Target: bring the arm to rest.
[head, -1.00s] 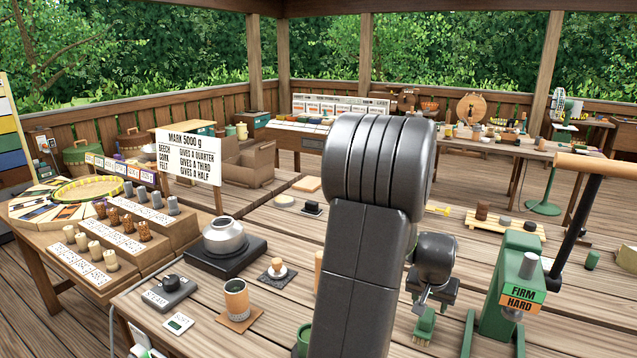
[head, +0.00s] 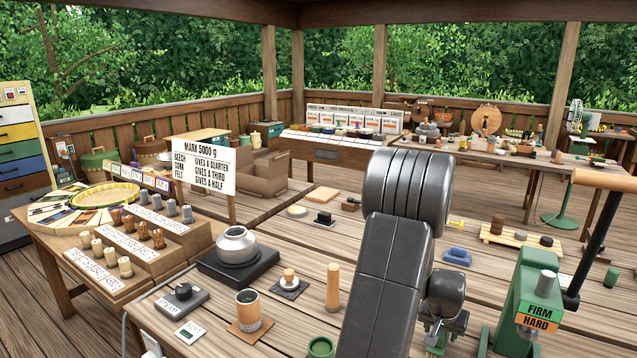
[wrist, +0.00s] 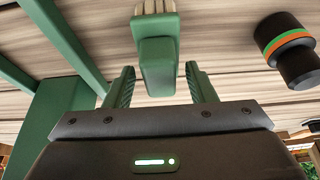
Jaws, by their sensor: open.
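My gripper (wrist: 162,72) is open, with its two green fingers apart in the wrist view. A green brush (wrist: 156,60) with pale bristles shows beyond and between the fingers; I cannot tell whether they touch it. In the head view my dark arm stands bent in the right half, its elbow high and its wrist low over the front bench. The gripper end (head: 438,335) is small there and partly hidden by my arm, just left of the green press (head: 530,300) marked FIRM and HARD.
The bench holds a metal pot (head: 236,245), a brown cup (head: 248,308), a wooden peg (head: 333,288) and a green cup (head: 320,348) left of my arm. A blue object (head: 457,256) lies beyond it. A banded black cylinder (wrist: 287,50) shows at the wrist view's right.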

